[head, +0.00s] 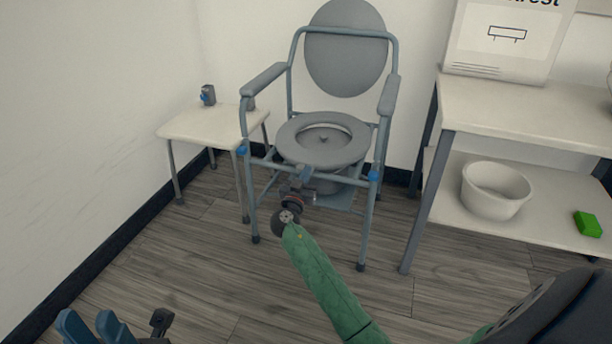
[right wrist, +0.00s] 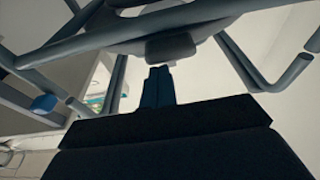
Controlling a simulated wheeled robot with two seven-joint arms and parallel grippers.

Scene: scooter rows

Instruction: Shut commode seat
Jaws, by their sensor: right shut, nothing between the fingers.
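The grey commode chair (head: 392,95) stands against the back wall. My right gripper (head: 304,174) is at the front of the chair, just below the seat's front edge, shut and empty. In the right wrist view its closed fingertips (right wrist: 158,72) point at a dark grey block under the seat; whether they touch is unclear. My left gripper (head: 88,326) is low at the left, its blue fingers apart, far from the chair.
A small white side table (head: 205,126) stands left of the chair. At the right, a shelf table (head: 535,108) holds a white board (head: 508,45) on top, with a white bowl (head: 494,190) and green block (head: 587,223) below. The floor before the chair is clear.

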